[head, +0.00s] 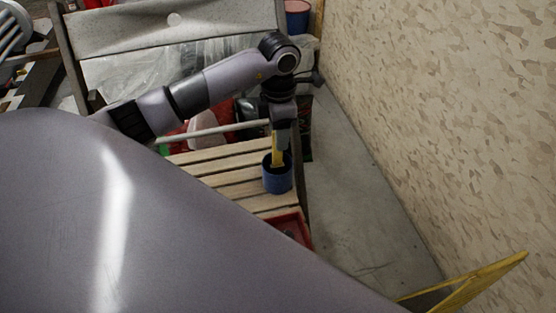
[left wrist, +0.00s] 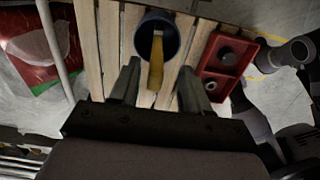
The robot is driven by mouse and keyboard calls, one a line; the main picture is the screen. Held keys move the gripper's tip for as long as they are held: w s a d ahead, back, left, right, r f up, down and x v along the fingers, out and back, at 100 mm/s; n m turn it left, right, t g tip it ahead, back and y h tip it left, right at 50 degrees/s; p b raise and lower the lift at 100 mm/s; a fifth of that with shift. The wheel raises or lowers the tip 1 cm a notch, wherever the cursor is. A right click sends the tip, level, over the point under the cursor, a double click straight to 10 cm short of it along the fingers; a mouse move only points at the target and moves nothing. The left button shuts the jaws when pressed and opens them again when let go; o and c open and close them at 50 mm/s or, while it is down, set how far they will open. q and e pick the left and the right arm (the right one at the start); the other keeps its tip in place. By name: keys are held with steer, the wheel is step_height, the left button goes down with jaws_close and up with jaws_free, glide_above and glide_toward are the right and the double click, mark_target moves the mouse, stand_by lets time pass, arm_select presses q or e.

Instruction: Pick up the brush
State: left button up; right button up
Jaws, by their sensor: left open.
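The brush (head: 276,157) has a yellow handle that sticks up out of a blue cup (head: 277,181) on a slatted wooden seat. The brush handle (left wrist: 156,68) and the cup (left wrist: 141,40) also show in the left wrist view; the brush's lower end is hidden in the cup. My left gripper (head: 282,138) is above the cup, pointing down, close to the handle. In the left wrist view its two open fingers (left wrist: 159,70) appear on either side of the handle, with gaps visible on both sides.
The wooden seat (head: 222,165) has a white backrest (head: 180,40) behind it. A red tray (left wrist: 217,75) with dark round items stands beside the cup. A speckled wall (head: 450,110) bounds the right. Concrete floor (head: 350,215) lies clear between seat and wall.

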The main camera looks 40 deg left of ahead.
arm_select(q)
glide_above(278, 165)
steer(key=f, duration=0.4)
steer(key=shift+w+a+f+b, duration=0.15)
steer(key=shift+w+a+b, duration=0.1)
steer(key=shift+w+b, duration=0.1)
jaws_close()
